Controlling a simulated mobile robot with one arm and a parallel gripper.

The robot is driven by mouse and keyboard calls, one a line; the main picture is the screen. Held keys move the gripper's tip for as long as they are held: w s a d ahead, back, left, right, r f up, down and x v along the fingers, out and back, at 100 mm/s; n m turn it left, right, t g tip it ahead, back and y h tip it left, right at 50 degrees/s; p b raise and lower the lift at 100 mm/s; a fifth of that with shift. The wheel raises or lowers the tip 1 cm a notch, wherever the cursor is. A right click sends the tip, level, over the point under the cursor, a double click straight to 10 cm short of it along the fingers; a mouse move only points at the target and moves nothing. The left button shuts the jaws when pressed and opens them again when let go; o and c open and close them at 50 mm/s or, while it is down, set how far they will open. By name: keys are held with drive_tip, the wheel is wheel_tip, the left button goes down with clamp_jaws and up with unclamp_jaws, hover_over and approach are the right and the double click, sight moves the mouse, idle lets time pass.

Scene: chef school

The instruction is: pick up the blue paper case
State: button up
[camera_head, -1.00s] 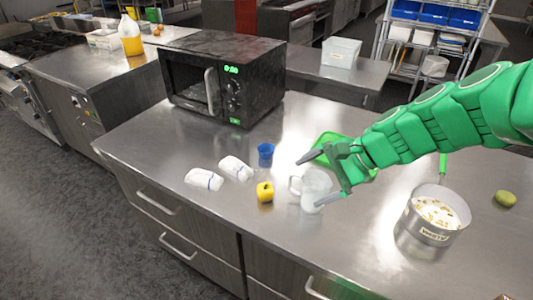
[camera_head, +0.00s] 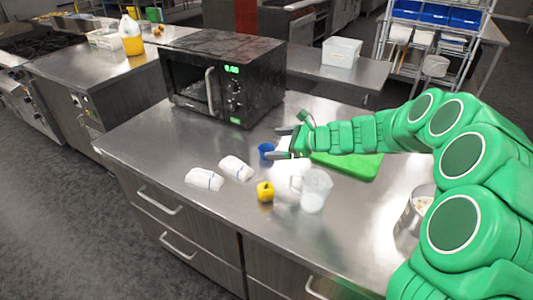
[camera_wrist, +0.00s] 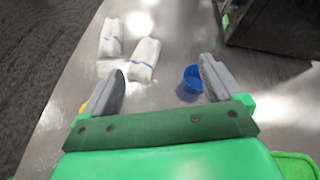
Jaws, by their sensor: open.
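The blue paper case (camera_head: 265,150) is a small blue cup standing on the steel counter, in front of the microwave. In the wrist view the blue case (camera_wrist: 191,78) lies between my fingers, close to the right finger. My gripper (camera_head: 279,143) is open and empty, with its fingertips beside the case at its right in the head view. The wrist view shows both grey fingers of my gripper (camera_wrist: 160,75) spread wide. I cannot tell whether a finger touches the case.
Two white rolled cloths (camera_head: 236,168) lie left of the case. The black microwave (camera_head: 225,75) is behind. A green board (camera_head: 352,165) and a steel pot (camera_head: 412,215) are to the right.

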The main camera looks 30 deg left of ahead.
sight(261, 148)
drive_tip(key=w+a+f+m, duration=0.1)
drive_tip(key=w+f, duration=0.1)
drive_tip(key=f, duration=0.1)
drive_tip(key=w+a+f+m+t, duration=0.1)
drive_tip(key=w+f+m, duration=0.1)
drive_tip(key=f, duration=0.1)
drive_tip(key=w+a+f+m+t, duration=0.1)
drive_tip(key=w+f+m, duration=0.1)
drive_tip(key=f, duration=0.1)
drive_tip(key=shift+w+a, duration=0.25)
drive_tip(key=shift+a, duration=0.1)
drive_tip(key=shift+w+x, duration=0.2)
drive_tip(key=shift+x, duration=1.1)
drive_tip(key=shift+w+x, duration=0.15)
drive_tip(key=shift+x, duration=1.15)
drive_tip(key=shift+w+x, duration=0.2)
drive_tip(key=shift+x, duration=1.1)
drive_tip(key=c, duration=1)
drive_tip(key=shift+r, duration=0.1)
wheel_tip(261, 148, up, 4)
drive_tip(key=shift+s+d+f, duration=0.1)
drive_tip(key=shift+f, duration=0.05)
drive_tip(key=shift+s+d+r, duration=1.5)
drive_tip(key=shift+s+r, duration=0.05)
drive_tip(key=shift+s, duration=0.2)
drive_tip(key=shift+s+d+r, duration=1.5)
drive_tip(key=shift+s+r, duration=0.05)
drive_tip(key=shift+s, duration=0.2)
drive_tip(key=shift+s+d+r, duration=1.5)
drive_tip(key=shift+s, duration=0.2)
